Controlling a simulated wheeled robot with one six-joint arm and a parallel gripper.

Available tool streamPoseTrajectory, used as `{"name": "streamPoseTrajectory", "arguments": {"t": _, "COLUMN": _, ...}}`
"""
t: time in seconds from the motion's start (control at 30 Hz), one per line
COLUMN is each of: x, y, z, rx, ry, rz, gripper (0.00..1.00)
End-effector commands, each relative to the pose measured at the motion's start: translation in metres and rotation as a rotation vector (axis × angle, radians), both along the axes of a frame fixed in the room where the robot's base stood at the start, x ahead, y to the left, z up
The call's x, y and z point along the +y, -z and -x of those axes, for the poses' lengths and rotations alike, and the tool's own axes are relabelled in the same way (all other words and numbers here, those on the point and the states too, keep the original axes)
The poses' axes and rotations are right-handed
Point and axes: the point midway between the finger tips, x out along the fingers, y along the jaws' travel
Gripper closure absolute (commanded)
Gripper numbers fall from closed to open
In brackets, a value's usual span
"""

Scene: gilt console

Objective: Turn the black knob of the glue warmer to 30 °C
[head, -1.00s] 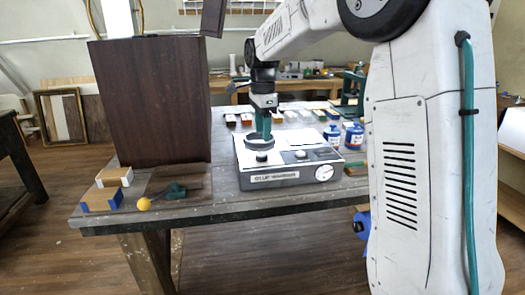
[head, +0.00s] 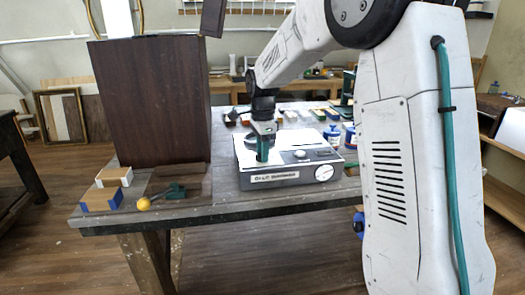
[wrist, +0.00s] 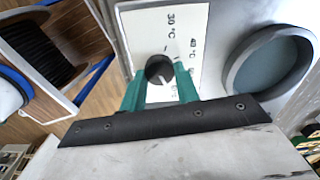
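The glue warmer (head: 288,179) is a grey box with a pale top on the workbench. In the wrist view its black knob (wrist: 159,69) sits on a white plate (wrist: 140,30) marked 30 °C and 40 °C, with another mark partly hidden by a finger. I cannot make out clearly where the knob points. My gripper (wrist: 160,72) has its teal fingers apart, one on each side of the knob; I cannot tell whether they touch it. In the head view my gripper (head: 263,158) points down at the warmer's left part and hides the knob.
A round pot (wrist: 270,62) is right of the knob plate in the wrist view. The warmer has a round gauge (head: 324,172) at front right. A tall dark brown cabinet (head: 155,105) stands left. Blue-labelled jars (head: 333,136) stand behind right. A yellow-ended tool (head: 145,203) lies front left.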

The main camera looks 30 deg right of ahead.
Motion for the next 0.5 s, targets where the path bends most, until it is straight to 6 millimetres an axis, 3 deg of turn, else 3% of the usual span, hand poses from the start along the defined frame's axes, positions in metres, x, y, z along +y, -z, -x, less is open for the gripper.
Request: {"name": "streamPoseTrajectory", "arguments": {"t": 0.5, "x": -0.0001, "y": -0.0005, "z": -0.0006, "rx": -0.001, "ry": -0.088, "rz": 0.0, "gripper": 0.91}}
